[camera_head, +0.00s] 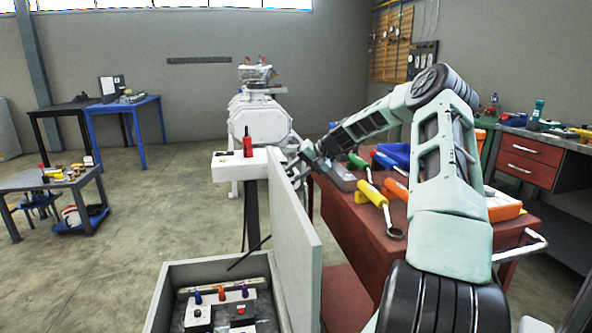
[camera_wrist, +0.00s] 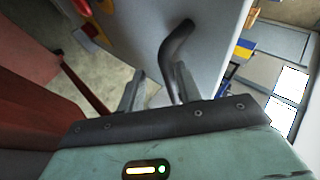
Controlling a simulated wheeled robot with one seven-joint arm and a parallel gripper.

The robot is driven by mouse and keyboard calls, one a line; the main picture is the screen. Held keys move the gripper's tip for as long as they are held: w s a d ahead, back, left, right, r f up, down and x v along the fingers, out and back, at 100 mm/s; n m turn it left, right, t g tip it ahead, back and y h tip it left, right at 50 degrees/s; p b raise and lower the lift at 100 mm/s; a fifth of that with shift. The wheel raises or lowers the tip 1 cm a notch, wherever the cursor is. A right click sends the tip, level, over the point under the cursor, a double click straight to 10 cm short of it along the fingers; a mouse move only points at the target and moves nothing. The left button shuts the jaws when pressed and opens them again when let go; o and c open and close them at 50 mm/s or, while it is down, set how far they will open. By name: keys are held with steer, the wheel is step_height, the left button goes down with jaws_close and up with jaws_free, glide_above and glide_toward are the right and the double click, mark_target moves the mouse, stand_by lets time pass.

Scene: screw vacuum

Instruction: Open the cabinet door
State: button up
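The grey cabinet (camera_head: 160,306) stands low at the front, with its inside showing. Its light grey door (camera_head: 302,262) stands swung wide open on the right side of the box. My gripper (camera_head: 303,166) is at the door's far upper edge, partly hidden there. In the wrist view the door's face (camera_wrist: 205,40) carries a dark curved handle (camera_wrist: 176,48). My gripper (camera_wrist: 157,84) has its two fingers apart, with the handle's lower end between them, closer to the right finger. Whether a finger touches the handle is unclear.
Inside the cabinet are switches and coloured knobs (camera_head: 221,294). A red tool table (camera_head: 345,225) with screwdrivers stands close right of the door, under my arm. A white vacuum machine (camera_head: 259,122) stands behind.

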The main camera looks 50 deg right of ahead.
steer(key=shift+r, duration=0.15)
steer(key=p+v, duration=0.1)
steer(key=v, duration=1.6)
steer(key=shift+r, duration=0.1)
